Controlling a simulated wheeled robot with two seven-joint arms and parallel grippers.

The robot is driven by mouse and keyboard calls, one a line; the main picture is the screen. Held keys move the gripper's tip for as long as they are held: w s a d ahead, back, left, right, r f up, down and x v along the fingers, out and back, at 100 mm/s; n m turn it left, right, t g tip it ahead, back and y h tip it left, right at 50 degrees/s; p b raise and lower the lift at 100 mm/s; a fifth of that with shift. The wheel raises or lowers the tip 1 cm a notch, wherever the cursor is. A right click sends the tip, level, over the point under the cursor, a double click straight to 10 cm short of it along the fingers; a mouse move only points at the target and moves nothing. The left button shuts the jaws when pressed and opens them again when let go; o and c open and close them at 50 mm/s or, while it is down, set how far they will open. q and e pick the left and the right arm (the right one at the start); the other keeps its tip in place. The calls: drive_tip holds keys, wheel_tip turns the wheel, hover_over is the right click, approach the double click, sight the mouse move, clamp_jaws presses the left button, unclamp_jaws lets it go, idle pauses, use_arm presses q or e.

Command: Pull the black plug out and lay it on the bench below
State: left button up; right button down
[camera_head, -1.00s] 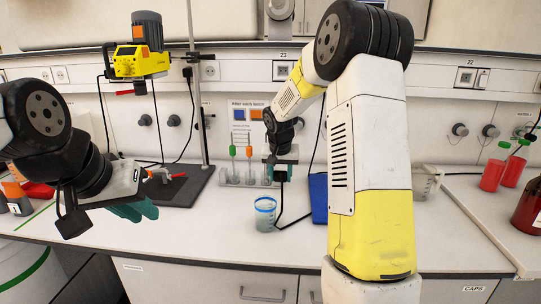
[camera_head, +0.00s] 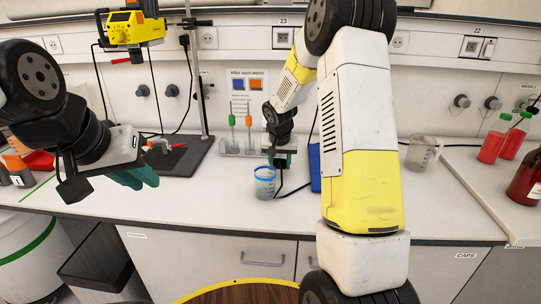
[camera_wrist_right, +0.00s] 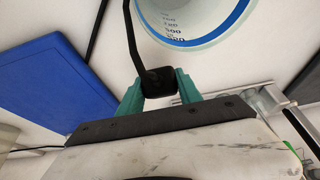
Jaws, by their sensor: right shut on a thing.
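The black plug (camera_wrist_right: 157,82) is between the teal fingers of my right gripper (camera_wrist_right: 158,92), with its black cable running up in the right wrist view. In the head view, my right gripper (camera_head: 281,162) holds the plug low over the bench, close to the graduated beaker (camera_head: 264,184) with the blue rim. I cannot tell whether the plug touches the bench (camera_head: 225,198). My left gripper (camera_head: 138,178) hangs empty over the left part of the bench; its teal fingers overlap, so its opening is unclear.
A blue folder-like slab (camera_wrist_right: 45,65) lies beside the plug. A rack (camera_head: 236,147) with green and orange-topped sticks stands behind. A stirrer stand's dark base (camera_head: 182,160) is further left. A clear jug (camera_head: 422,152) and red bottles (camera_head: 491,146) are right. The front bench strip is clear.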

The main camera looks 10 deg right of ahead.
drive_tip(key=c, duration=0.7)
unclamp_jaws()
drive_tip(key=shift+v, duration=3.9)
drive_tip(key=shift+r, duration=0.1)
drive_tip(key=s+a+r+n+t+y, duration=0.1)
drive_tip(key=s+r, duration=0.6)
drive_tip(key=s, duration=0.3)
drive_tip(key=s+r+n+y, duration=0.1)
drive_tip(key=s+r, duration=0.5)
drive_tip(key=s, duration=0.3)
drive_tip(key=shift+n+t+y, duration=0.6)
drive_tip(key=shift+n+y, duration=0.1)
drive_tip(key=shift+n, duration=0.2)
drive_tip(key=s+a, duration=0.1)
drive_tip(key=s, duration=0.2)
drive_tip(key=s+a, duration=0.1)
drive_tip(key=s, duration=0.7)
drive_tip(key=shift+a+r, duration=0.35)
drive_tip(key=shift+a, duration=0.05)
